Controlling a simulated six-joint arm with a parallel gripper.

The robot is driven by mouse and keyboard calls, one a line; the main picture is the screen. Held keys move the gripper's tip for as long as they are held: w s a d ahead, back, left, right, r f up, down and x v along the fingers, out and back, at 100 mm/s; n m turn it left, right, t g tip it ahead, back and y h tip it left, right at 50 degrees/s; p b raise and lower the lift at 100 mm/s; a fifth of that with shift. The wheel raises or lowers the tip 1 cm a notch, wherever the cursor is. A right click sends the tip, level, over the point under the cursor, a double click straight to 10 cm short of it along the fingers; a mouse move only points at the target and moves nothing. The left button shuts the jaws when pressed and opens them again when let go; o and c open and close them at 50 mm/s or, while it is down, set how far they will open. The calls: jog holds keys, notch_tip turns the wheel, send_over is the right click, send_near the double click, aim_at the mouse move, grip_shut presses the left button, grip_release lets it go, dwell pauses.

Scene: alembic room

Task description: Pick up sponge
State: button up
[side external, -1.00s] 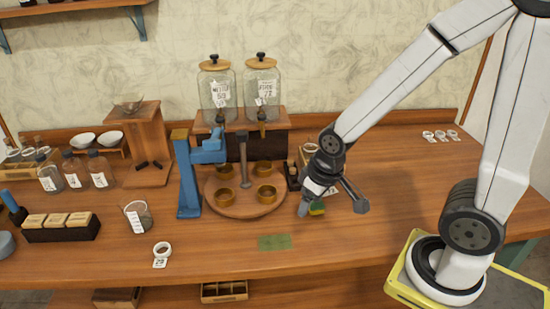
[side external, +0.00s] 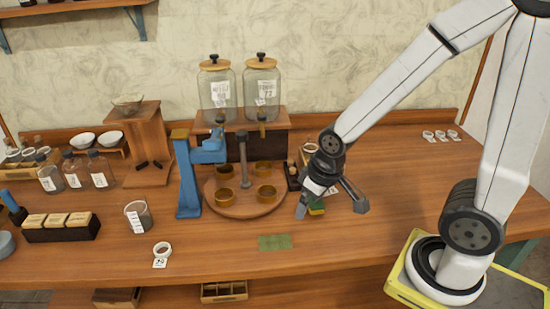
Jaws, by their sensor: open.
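The sponge (side external: 317,208) is a small block with a green top and a yellow lower part. It lies on the wooden table to the right of the round turntable. My gripper (side external: 332,205) is open, pointing down, with its two fingers spread to either side of the sponge in the picture. The left finger and the gripper body hide part of the sponge. I cannot tell whether the fingers touch it.
A round wooden turntable (side external: 243,208) with several brass cups stands left of my gripper, beside a blue stand (side external: 187,180). Two glass jars (side external: 262,90) stand behind. A green mat (side external: 275,242) lies in front. The table (side external: 420,180) is largely clear to the right.

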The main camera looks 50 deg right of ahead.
jog(key=n+g, duration=0.2)
jog(key=n, duration=0.7)
send_over(315, 205)
jog(key=f, duration=0.8)
jog(key=shift+w+d, duration=0.2)
jog(key=shift+w, duration=0.2)
jog(key=shift+d+f+n+g, duration=0.3)
jog(key=shift+d+f, duration=0.1)
jog(key=shift+d, duration=0.1)
jog(key=shift+f, duration=1.3)
jog(key=shift+f, duration=2.6)
